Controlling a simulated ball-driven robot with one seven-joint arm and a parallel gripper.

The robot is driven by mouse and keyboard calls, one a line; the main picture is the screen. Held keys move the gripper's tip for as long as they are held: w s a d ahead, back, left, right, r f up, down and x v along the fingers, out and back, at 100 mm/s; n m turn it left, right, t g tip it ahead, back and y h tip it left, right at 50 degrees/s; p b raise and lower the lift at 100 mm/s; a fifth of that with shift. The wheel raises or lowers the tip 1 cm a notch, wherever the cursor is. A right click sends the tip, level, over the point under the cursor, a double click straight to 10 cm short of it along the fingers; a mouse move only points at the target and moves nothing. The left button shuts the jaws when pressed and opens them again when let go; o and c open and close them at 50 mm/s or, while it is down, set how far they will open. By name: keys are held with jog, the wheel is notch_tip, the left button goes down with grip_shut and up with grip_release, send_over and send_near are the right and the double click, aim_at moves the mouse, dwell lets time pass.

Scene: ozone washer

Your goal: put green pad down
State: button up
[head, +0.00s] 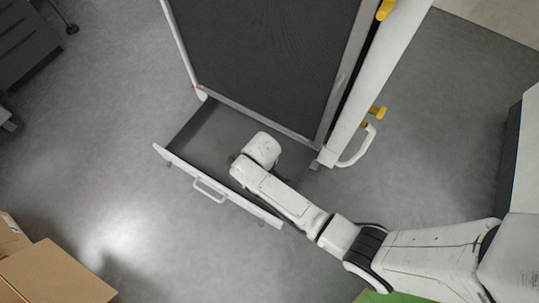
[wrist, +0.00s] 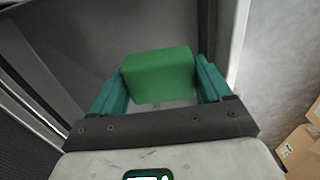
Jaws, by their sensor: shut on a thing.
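A green block-shaped pad (wrist: 160,76) sits between the two teal fingers of my gripper (wrist: 162,70) in the wrist view. The fingers press on its left and right sides. In the head view my arm reaches over an open grey drawer (head: 200,135) with a white front panel and handle. My arm's end hides the fingers and the pad there. In the wrist view the dark drawer floor (wrist: 85,40) lies beyond the pad, with a pale drawer wall (wrist: 239,40) to the right. I cannot tell how high the pad is above the floor.
The washer's dark mesh panel (head: 270,55) and white frame (head: 375,80) with yellow knobs rise behind the drawer. Cardboard boxes (head: 55,275) lie at the lower left. A green surface (head: 390,297) shows at the bottom edge. The grey floor left of the drawer is clear.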

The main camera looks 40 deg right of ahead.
notch_tip(320, 180, down, 10)
jog(key=b, duration=0.5)
jog(key=shift+r, duration=0.15)
jog(key=o, duration=1)
jog(key=shift+o, duration=0.2)
notch_tip(320, 180, up, 12)
jog(key=p, duration=0.6)
jog(key=shift+s, duration=0.1)
jog(key=s+d+r+m, duration=0.2)
jog(key=s+d+r, duration=0.2)
jog(key=s+r, duration=0.3)
jog(key=s+d+r+m+t, duration=0.1)
jog(key=s+d+r, duration=0.3)
jog(key=s+r, duration=0.4)
jog(key=shift+s+m, duration=0.5)
jog(key=shift+s, duration=0.2)
